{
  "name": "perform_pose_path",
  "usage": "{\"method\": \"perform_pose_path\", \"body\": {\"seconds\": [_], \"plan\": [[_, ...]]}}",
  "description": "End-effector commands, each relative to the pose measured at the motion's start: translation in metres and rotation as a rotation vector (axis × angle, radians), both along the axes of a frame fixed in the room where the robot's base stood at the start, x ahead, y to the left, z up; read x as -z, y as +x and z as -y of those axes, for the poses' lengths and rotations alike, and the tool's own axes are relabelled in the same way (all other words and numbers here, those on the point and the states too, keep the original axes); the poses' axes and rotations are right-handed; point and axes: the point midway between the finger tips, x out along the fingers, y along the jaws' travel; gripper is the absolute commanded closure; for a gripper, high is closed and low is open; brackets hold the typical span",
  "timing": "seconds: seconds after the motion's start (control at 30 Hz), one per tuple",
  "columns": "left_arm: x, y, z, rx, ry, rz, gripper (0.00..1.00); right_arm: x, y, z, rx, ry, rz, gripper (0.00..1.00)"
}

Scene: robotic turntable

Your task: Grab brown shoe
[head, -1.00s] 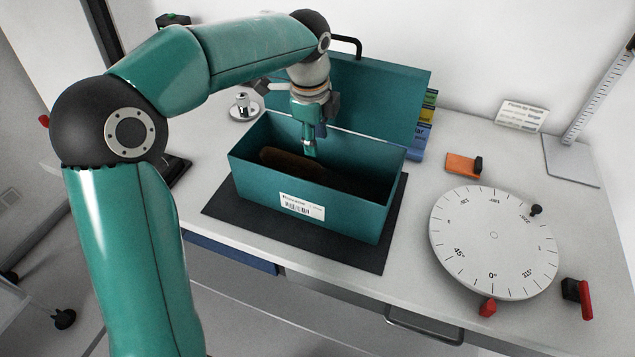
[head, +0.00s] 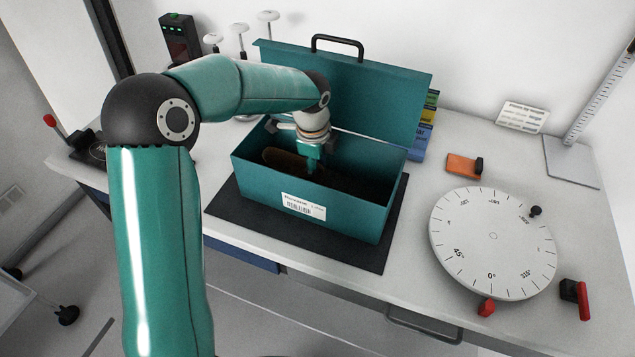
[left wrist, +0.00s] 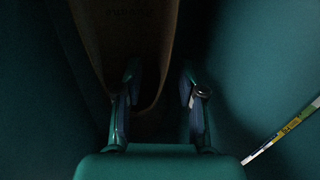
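The brown shoe (head: 283,160) lies inside the open teal box (head: 258,176). Its left part shows in the head view; the rest is dark or hidden behind my gripper and the box's front wall. In the left wrist view the shoe (left wrist: 128,40) shows its long brown sole and runs up between the box walls. My left gripper (head: 311,172) reaches down into the box over the shoe. In the left wrist view its two fingers (left wrist: 160,92) are apart, with the shoe's near end by the left finger; I cannot tell whether they touch. My right gripper is not in view.
The box's raised lid (head: 370,95) with a black handle stands behind the gripper. The box sits on a dark mat (head: 225,205). A white dial turntable (head: 470,235), an orange block (head: 462,165) and a red clamp (head: 583,299) are to the right.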

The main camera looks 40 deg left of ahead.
Motion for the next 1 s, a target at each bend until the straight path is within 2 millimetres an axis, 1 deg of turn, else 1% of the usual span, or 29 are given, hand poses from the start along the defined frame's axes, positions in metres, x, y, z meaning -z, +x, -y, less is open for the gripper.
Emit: {"method": "perform_pose_path", "body": {"seconds": [0.1, 0.33, 0.37, 0.87, 1.0], "plan": [[0.0, 0.0, 0.0, 0.0, 0.0, 0.0, 0.6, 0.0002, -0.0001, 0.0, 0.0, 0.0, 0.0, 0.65], [-0.0003, 0.0, 0.0001, 0.0, 0.0, 0.0, 0.99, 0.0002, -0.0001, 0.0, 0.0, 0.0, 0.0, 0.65], [-0.0003, 0.0, 0.0001, 0.0, 0.0, 0.0, 1.0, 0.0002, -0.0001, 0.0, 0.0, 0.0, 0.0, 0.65], [-0.002, 0.0004, -0.0002, -0.001, 0.0, 0.002, 1.0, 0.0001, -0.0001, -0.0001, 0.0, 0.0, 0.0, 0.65], [-0.0065, 0.0004, -0.0003, -0.001, 0.0, 0.002, 1.0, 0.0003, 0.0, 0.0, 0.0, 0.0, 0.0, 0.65]]}}
